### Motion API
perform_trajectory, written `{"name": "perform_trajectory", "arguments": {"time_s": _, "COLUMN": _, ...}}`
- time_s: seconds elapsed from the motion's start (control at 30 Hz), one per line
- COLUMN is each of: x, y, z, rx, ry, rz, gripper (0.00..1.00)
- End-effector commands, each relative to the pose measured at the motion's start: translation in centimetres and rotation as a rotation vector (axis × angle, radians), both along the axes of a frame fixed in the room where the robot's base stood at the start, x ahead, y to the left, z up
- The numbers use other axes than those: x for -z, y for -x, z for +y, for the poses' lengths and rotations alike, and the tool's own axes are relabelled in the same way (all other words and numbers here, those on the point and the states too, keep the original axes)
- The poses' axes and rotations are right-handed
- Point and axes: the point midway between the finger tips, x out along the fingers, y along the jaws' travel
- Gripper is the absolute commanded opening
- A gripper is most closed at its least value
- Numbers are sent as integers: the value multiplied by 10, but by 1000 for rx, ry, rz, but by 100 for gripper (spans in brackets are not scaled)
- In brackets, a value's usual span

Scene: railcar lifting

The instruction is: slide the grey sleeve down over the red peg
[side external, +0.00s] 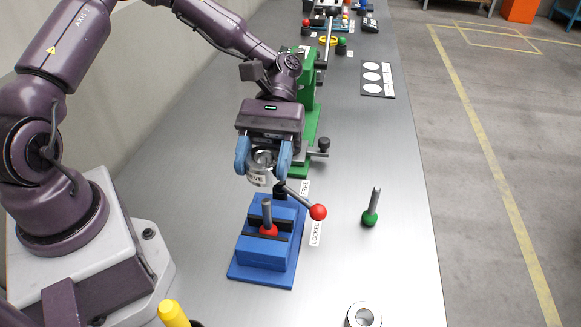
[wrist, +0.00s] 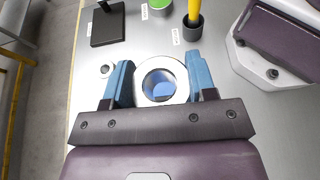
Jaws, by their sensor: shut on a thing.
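The grey sleeve (side external: 258,177) is a short ring with a label, partly hidden between the blue fingers of my gripper (side external: 261,160). My gripper is shut on it and holds it in the air. In the wrist view the sleeve (wrist: 142,85) sits between both fingertips (wrist: 160,82), and blue shows through its hole. The red peg (side external: 268,229), a grey pin with a red base, stands upright in the blue vise (side external: 262,251). The sleeve appears above and slightly behind the peg, apart from it; exact alignment is unclear.
A lever with a red ball (side external: 318,212) sticks out right of the vise, by FREE and LOCKED labels. A green-based peg (side external: 370,217) stands to the right. Another grey ring (side external: 350,317) lies at the front. A green stand (side external: 308,125) is behind my gripper.

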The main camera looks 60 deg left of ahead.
Motion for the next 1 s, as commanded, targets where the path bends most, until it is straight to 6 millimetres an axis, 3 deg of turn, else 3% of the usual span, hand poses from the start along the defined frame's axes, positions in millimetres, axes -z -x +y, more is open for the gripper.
{"name": "perform_trajectory", "arguments": {"time_s": 0.7, "x": 44, "y": 1, "z": 0, "rx": 14, "ry": -1, "rz": 2, "gripper": 18}}
{"name": "perform_trajectory", "arguments": {"time_s": 1.0, "x": 53, "y": 1, "z": 0, "rx": 15, "ry": 0, "rz": 1, "gripper": 18}}
